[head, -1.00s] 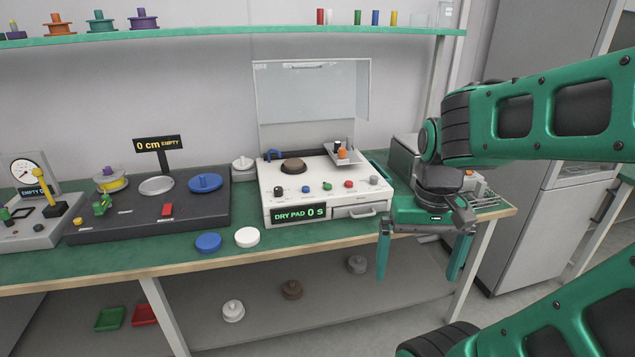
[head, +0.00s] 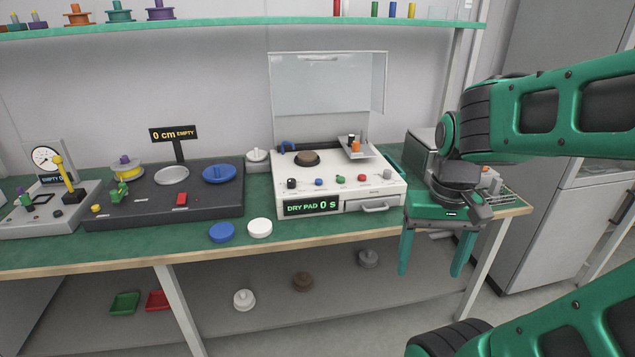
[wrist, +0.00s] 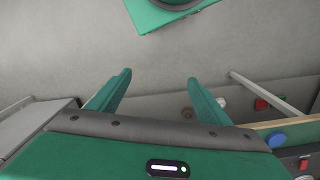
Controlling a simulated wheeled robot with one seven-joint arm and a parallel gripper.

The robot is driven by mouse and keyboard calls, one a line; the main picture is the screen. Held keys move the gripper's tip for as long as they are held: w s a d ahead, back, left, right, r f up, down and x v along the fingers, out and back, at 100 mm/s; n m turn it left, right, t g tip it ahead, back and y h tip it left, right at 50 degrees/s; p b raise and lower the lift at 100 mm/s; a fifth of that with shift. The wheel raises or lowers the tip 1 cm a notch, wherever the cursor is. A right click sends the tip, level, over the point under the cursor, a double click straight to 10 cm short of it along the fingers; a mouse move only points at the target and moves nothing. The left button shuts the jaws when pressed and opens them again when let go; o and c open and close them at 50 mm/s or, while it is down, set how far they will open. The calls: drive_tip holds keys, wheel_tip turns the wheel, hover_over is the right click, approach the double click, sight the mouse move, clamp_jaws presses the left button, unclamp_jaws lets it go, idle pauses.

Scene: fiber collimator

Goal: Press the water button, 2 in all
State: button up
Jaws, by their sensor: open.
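The white machine (head: 383,191) stands on the green bench with its clear lid raised. Its front display (head: 311,206) reads "DRY PAD 0 S". A row on its top holds a black knob (head: 291,183), a blue button (head: 318,182), a green button (head: 340,181) and a red button (head: 362,178). The labels are too small to read, so I cannot tell for certain which one is water. My gripper (head: 432,272) is open and empty, pointing down in front of the bench, right of the machine. The wrist view also shows its fingers (wrist: 158,76) apart, with nothing between them.
A dark station (head: 140,208) with a "0 cm EMPTY" sign stands left of the machine. Blue (head: 221,232) and white (head: 260,227) discs lie at the bench's front edge. A grey box (head: 423,152) stands behind my gripper. Open floor lies right of the bench.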

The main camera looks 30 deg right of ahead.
clamp_jaws()
idle(1.4)
